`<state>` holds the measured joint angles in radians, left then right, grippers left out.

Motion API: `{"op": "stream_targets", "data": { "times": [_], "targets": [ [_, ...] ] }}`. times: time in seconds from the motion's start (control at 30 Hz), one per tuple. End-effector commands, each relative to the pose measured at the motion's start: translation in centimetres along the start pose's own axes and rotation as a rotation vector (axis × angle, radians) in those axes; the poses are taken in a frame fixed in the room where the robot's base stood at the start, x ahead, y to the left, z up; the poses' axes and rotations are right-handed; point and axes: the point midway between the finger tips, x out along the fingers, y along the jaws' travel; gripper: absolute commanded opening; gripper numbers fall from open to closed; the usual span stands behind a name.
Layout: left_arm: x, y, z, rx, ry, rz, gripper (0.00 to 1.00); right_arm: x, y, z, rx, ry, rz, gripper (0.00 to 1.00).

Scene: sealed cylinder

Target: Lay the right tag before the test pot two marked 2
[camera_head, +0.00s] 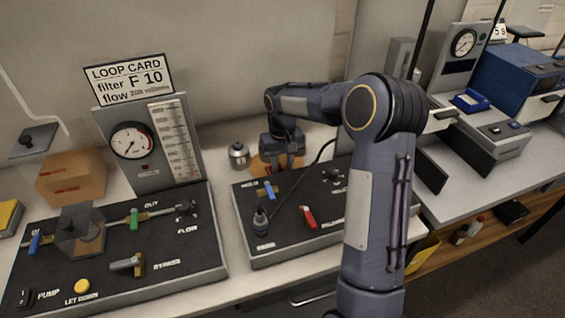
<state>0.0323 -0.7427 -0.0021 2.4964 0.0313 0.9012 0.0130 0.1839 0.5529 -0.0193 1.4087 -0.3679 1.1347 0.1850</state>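My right arm comes in from the bottom right and bends over the right black panel. My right gripper (284,158) points down at the back of the bench, just behind that panel. It is in front of or over an orange-brown object (261,166), partly hidden by it. The fingertips are too small and dark to tell open from shut. A small metal pot (238,156) stands upright just left of the gripper, apart from it. I can read no number on the pot. I can make out no tag for certain. My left gripper is not in view.
The left panel (205,262) carries valves, a gauge board (150,150) and a loop card (130,82). The right panel (285,240) has blue and red levers and a dark upright knob. A brown box (72,178) stands at left. A blue machine (515,75) stands far right.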

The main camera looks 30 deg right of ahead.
Motion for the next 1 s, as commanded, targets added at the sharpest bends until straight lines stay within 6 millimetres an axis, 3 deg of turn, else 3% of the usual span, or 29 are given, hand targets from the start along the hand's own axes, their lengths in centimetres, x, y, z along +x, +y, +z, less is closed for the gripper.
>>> {"op": "stream_targets", "data": {
  "times": [0.37,0.8,1.0],
  "targets": [
    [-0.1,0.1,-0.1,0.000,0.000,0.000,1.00,-1.0,0.0,-0.1,0.000,0.002,0.000,0.29],
    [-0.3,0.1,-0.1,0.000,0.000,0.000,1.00,-9.8,0.0,-0.1,0.000,0.004,0.000,0.29],
    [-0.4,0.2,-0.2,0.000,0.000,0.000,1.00,-12.0,0.0,-0.1,0.000,0.002,0.000,0.29]
  ]
}}
